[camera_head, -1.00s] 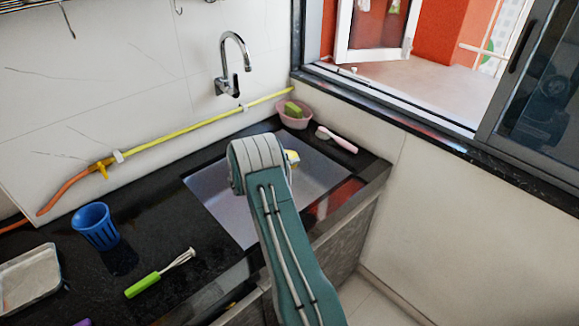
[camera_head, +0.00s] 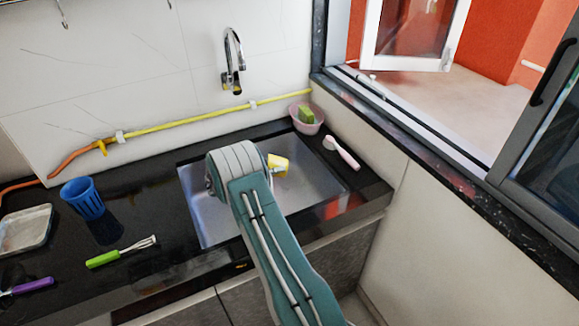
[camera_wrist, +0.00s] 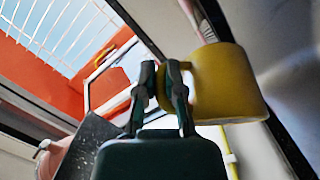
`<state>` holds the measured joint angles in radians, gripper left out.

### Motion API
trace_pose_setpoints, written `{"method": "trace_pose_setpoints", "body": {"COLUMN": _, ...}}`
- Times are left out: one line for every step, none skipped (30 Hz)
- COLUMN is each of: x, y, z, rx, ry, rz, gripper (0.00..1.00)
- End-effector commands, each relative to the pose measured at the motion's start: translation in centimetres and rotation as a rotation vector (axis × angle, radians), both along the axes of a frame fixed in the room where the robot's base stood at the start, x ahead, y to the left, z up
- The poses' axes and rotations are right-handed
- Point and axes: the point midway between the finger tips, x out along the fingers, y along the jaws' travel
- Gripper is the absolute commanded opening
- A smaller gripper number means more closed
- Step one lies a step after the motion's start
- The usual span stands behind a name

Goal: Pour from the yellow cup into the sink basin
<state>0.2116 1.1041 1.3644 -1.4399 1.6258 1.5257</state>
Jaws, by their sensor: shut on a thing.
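The yellow cup (camera_head: 279,164) shows over the sink basin (camera_head: 213,228), just right of my arm, and looks tilted in the head view. The basin is a grey sunken rectangle in the black counter, partly covered by my arm. In the wrist view my gripper (camera_wrist: 163,88) is shut at the left side of the yellow cup (camera_wrist: 226,85), where its handle would be. The fingers hide most of that grip. In the head view my gripper is hidden behind my arm. No liquid can be made out.
The tap (camera_head: 233,62) is on the wall behind the basin. A pink bowl with a green sponge (camera_head: 306,116) and a pink brush (camera_head: 342,153) lie at the back right. A blue cup (camera_head: 83,197), a green-handled whisk (camera_head: 120,252) and a tray (camera_head: 24,230) are on the left.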

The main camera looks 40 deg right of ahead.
Motion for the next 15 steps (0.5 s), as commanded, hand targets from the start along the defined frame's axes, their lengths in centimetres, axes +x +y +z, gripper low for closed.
{"method": "trace_pose_setpoints", "body": {"x": 0.0, "y": 0.1, "z": 0.0, "rx": 0.002, "ry": -0.003, "rz": -0.003, "gripper": 0.0}}
{"method": "trace_pose_setpoints", "body": {"x": 0.0, "y": 0.1, "z": 0.1, "rx": 0.006, "ry": -0.006, "rz": -0.004, "gripper": 0.0}}
{"method": "trace_pose_setpoints", "body": {"x": -0.1, "y": 0.1, "z": 0.2, "rx": 0.016, "ry": -0.015, "rz": -0.007, "gripper": 0.0}}
{"method": "trace_pose_setpoints", "body": {"x": -0.2, "y": 0.0, "z": 0.3, "rx": 0.028, "ry": -0.027, "rz": -0.007, "gripper": 0.0}}
{"method": "trace_pose_setpoints", "body": {"x": -0.2, "y": -0.1, "z": 0.4, "rx": 0.043, "ry": -0.042, "rz": -0.007, "gripper": 0.0}}
{"method": "trace_pose_setpoints", "body": {"x": -0.4, "y": -0.3, "z": 0.5, "rx": 0.065, "ry": -0.063, "rz": -0.009, "gripper": 0.0}}
{"method": "trace_pose_setpoints", "body": {"x": -0.5, "y": -0.4, "z": 0.6, "rx": 0.083, "ry": -0.079, "rz": -0.01, "gripper": 0.0}}
{"method": "trace_pose_setpoints", "body": {"x": -0.6, "y": -0.6, "z": 0.6, "rx": 0.102, "ry": -0.094, "rz": -0.01, "gripper": 0.0}}
{"method": "trace_pose_setpoints", "body": {"x": -0.7, "y": -0.7, "z": 0.6, "rx": 0.125, "ry": -0.113, "rz": -0.01, "gripper": 0.0}}
{"method": "trace_pose_setpoints", "body": {"x": -0.7, "y": -0.9, "z": 0.7, "rx": 0.139, "ry": -0.127, "rz": -0.01, "gripper": 0.0}}
{"method": "trace_pose_setpoints", "body": {"x": -0.8, "y": -1.0, "z": 0.6, "rx": 0.154, "ry": -0.138, "rz": -0.009, "gripper": 0.0}}
{"method": "trace_pose_setpoints", "body": {"x": -0.9, "y": -1.2, "z": 0.6, "rx": 0.17, "ry": -0.149, "rz": -0.011, "gripper": 0.0}}
{"method": "trace_pose_setpoints", "body": {"x": -0.9, "y": -1.2, "z": 0.6, "rx": 0.177, "ry": -0.155, "rz": -0.01, "gripper": 0.0}}
{"method": "trace_pose_setpoints", "body": {"x": -0.9, "y": -1.2, "z": 0.6, "rx": 0.178, "ry": -0.156, "rz": -0.009, "gripper": 0.0}}
{"method": "trace_pose_setpoints", "body": {"x": -0.8, "y": -0.9, "z": 0.5, "rx": 0.173, "ry": -0.152, "rz": -0.007, "gripper": 0.0}}
